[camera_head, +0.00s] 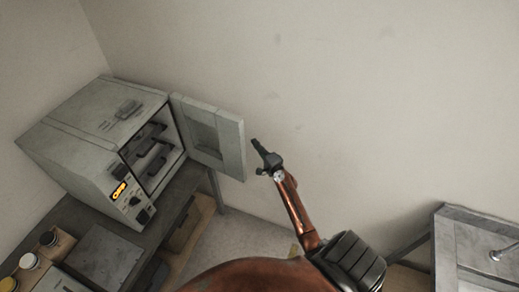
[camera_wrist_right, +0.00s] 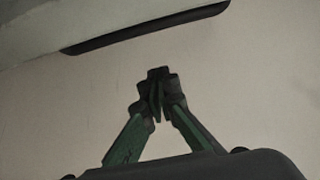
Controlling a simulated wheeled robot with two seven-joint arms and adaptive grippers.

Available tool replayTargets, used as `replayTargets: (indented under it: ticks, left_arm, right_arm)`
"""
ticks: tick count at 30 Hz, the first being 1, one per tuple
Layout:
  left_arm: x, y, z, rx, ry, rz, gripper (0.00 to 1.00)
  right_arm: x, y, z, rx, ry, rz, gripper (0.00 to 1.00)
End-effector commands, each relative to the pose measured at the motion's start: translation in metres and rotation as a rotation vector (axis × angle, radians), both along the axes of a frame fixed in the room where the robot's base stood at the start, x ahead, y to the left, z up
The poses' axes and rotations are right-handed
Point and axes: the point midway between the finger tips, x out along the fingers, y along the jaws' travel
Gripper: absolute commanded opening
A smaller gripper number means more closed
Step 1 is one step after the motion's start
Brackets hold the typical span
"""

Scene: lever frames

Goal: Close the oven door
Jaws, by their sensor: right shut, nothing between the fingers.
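The grey oven (camera_head: 92,140) stands on a dark bench at the left, its front opening dark with racks inside. Its door (camera_head: 216,136) stands wide open, swung out to the right of the opening, with a recessed window panel. My right gripper (camera_head: 256,143) is just right of the door's outer edge, and a small gap shows between them in the head view. In the right wrist view the gripper's fingertips (camera_wrist_right: 156,76) meet, shut and empty. A grey panel with a dark edge strip (camera_wrist_right: 150,28) crosses the top there, probably the door. My left gripper is not in view.
The dark bench (camera_head: 185,192) holds jars (camera_head: 28,261) and a flat grey box (camera_head: 103,255) at the lower left. A metal sink (camera_head: 480,250) is at the right. The wall behind the door is bare, and floor shows between bench and sink.

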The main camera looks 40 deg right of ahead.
Motion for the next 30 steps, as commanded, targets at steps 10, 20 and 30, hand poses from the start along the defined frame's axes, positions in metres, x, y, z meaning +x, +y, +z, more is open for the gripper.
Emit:
replayTargets:
  ticks: [10,20,30]
  left_arm:
    - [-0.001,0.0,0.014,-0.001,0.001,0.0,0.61]
    - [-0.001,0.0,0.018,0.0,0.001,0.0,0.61]
    - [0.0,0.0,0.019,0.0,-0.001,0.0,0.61]
  right_arm:
    - [0.032,0.018,0.002,0.002,0.002,0.0,0.0]
    - [0.029,0.034,-0.001,-0.002,0.001,-0.001,0.0]
    - [0.03,0.038,-0.001,-0.002,0.002,0.002,0.0]
